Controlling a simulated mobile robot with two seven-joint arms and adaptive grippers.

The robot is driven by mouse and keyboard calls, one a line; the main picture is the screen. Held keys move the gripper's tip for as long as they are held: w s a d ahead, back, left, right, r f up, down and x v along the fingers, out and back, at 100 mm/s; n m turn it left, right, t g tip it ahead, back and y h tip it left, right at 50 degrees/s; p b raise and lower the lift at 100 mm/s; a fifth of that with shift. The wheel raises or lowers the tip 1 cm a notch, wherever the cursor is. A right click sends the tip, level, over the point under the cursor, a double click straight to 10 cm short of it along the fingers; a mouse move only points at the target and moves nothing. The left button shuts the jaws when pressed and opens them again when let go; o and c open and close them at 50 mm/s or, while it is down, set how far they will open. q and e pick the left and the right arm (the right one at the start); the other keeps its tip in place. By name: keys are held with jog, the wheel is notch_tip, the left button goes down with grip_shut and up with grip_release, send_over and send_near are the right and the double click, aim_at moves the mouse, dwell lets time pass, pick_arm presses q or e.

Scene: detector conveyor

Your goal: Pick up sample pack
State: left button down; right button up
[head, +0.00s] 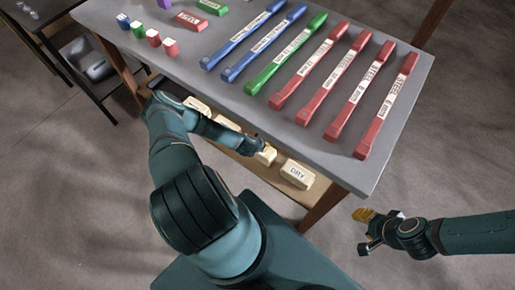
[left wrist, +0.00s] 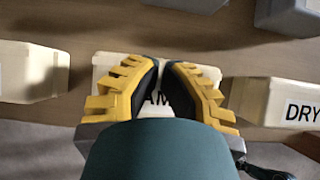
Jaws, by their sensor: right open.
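A cream pack (left wrist: 112,68) is on the wooden shelf under the table, with the letters "AM" showing between the fingers; the rest of its label is hidden. In the head view the pack (head: 268,156) is partly behind my left gripper (head: 262,147). In the left wrist view the yellow and black fingers of my left gripper (left wrist: 161,75) are in front of the pack, close together at the far end. Whether they grip it cannot be told. My right gripper (head: 366,230) is open and empty, right of the table's near corner.
A cream "DRY" pack (head: 298,174) is on the shelf to the right, also in the left wrist view (left wrist: 285,102). Another cream pack (left wrist: 30,72) is to the left. The grey tabletop (head: 150,75) above the shelf holds blue, green and red labelled bars (head: 345,92).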

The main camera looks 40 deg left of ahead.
pick_arm(q)
jog(key=shift+s+f, duration=0.2)
jog(key=shift+f, duration=0.2)
jog(key=shift+s, duration=0.1)
jog(key=shift+s+d, duration=0.1)
jog(key=shift+s, duration=0.2)
jog(key=s, duration=0.5)
jog(key=s+p, duration=0.1)
jog(key=s, duration=0.1)
jog(key=shift+s+d+f, duration=0.1)
jog(key=shift+s+d, duration=0.05)
jog(key=shift+d, duration=0.25)
jog(key=shift+a+r+p, duration=0.1)
jog(key=shift+r+p, duration=0.5)
jog(key=shift+r, duration=0.15)
jog(key=shift+w, duration=0.2)
